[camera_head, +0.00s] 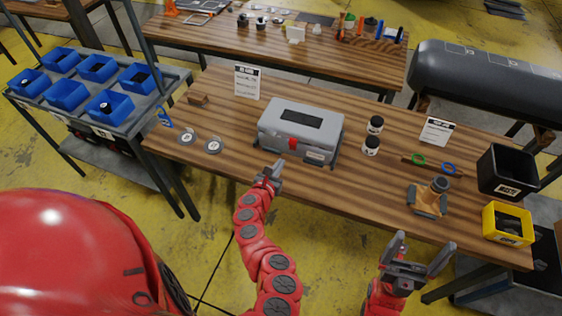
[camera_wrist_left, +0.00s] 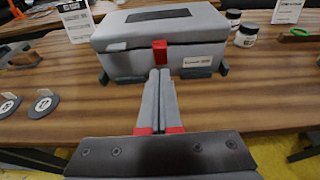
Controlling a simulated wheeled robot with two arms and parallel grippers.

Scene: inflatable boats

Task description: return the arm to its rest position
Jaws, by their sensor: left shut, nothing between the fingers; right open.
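My left gripper (camera_head: 274,170) is shut and empty at the front edge of the wooden table (camera_head: 225,95), just in front of a grey case (camera_head: 300,132) with a red latch. In the left wrist view its closed fingers (camera_wrist_left: 159,85) point at the case's red latch (camera_wrist_left: 160,52); I cannot tell whether they touch the case. The case's lid is down. My right gripper (camera_head: 418,252) is open and empty, low in front of the table's right part.
Two black-lidded jars (camera_head: 371,144), a brown valve-like part (camera_head: 430,198), a black bin (camera_head: 507,172) and a yellow bin (camera_head: 507,224) stand to the right. Two round discs (camera_head: 213,146) lie left. A cart with blue bins (camera_head: 68,95) stands further left. The floor before the table is clear.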

